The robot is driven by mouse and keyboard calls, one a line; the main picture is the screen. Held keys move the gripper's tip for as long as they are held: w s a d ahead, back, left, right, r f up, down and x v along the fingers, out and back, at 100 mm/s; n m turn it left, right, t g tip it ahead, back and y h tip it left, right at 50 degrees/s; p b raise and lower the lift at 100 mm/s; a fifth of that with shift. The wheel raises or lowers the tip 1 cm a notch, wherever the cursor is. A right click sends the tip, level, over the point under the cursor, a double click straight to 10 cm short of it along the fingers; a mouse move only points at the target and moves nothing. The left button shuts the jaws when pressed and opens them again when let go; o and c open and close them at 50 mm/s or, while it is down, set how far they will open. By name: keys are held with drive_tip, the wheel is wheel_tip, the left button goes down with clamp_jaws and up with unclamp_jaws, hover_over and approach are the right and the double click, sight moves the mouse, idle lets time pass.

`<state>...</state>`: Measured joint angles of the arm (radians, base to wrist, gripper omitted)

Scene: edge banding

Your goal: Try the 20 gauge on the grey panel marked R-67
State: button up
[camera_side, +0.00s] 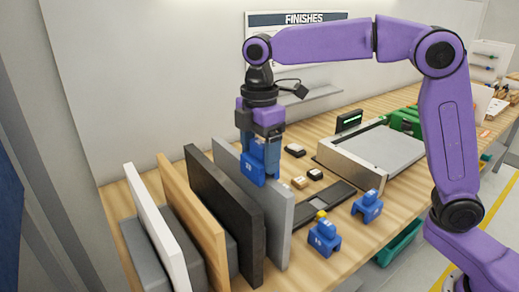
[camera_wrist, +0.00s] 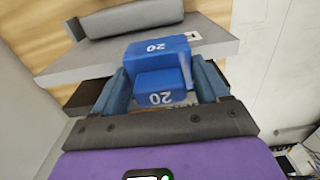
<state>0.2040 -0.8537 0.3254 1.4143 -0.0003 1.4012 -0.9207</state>
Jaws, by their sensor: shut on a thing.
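My gripper (camera_side: 260,148) is shut on a blue gauge marked 20 (camera_side: 256,164). The gauge (camera_wrist: 160,62) fills the space between my fingers (camera_wrist: 162,88) in the wrist view, with its number showing on two faces. The grey panel (camera_side: 282,222) stands upright at the right end of the row of panels. The gauge is at this panel's top edge and overlaps it in both views; I cannot tell whether it touches or straddles it.
A black panel (camera_side: 222,205), a wood-coloured panel (camera_side: 190,212) and a white panel (camera_side: 155,225) stand left of the grey one. Two more blue gauges (camera_side: 323,238) (camera_side: 369,207) sit on the bench at right. Small blocks (camera_side: 295,150) and a machine bed (camera_side: 378,150) lie behind.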

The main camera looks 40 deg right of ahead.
idle(0.3)
drive_tip(key=o, duration=1.1)
drive_tip(key=shift+r, duration=4)
